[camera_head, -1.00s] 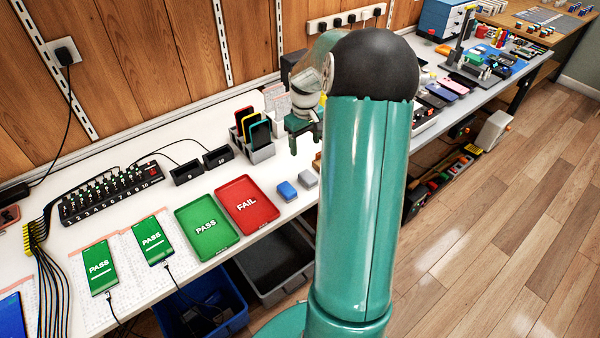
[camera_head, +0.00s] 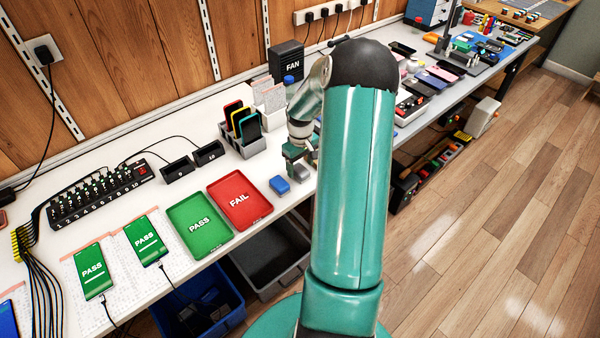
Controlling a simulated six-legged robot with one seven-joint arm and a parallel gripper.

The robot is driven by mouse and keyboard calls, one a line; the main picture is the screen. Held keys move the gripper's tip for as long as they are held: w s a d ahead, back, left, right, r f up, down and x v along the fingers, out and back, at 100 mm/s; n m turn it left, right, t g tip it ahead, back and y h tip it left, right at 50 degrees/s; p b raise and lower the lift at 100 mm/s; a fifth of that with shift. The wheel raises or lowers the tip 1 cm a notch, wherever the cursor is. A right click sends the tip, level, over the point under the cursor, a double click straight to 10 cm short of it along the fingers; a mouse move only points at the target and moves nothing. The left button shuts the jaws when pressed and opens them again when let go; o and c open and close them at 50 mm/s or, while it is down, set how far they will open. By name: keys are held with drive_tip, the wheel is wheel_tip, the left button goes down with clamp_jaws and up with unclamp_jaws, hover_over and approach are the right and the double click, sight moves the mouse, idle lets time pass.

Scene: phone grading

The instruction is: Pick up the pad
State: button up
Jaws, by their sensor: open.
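Two small pads lie side by side on the white bench near its front edge: a blue pad (camera_head: 280,185) and a grey pad (camera_head: 301,175) to its right. My gripper (camera_head: 299,162) is open, with green fingers pointing down, just behind and over the grey pad. The view does not show whether the fingers touch it or stand beside it. My own arm hides the bench to the right of the gripper.
A green PASS tray (camera_head: 200,247) and a red FAIL tray (camera_head: 240,224) lie to the left of the pads. A grey rack (camera_head: 243,147) with upright phones stands behind, left of my gripper. A black FAN box (camera_head: 286,62) stands at the back wall.

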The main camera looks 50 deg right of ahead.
wheel_tip(320, 180, down, 2)
drive_tip(key=shift+f, duration=0.25)
drive_tip(key=c, duration=1.1)
drive_tip(key=shift+o, duration=0.2)
drive_tip(key=shift+r, duration=0.1)
drive_tip(key=shift+r, duration=0.4)
wheel_tip(320, 180, up, 2)
drive_tip(key=shift+r, duration=0.15)
drive_tip(key=s+a+r, duration=0.2)
drive_tip(key=a+r, duration=0.7)
drive_tip(key=a, duration=0.5)
drive_tip(key=shift+r, duration=0.4)
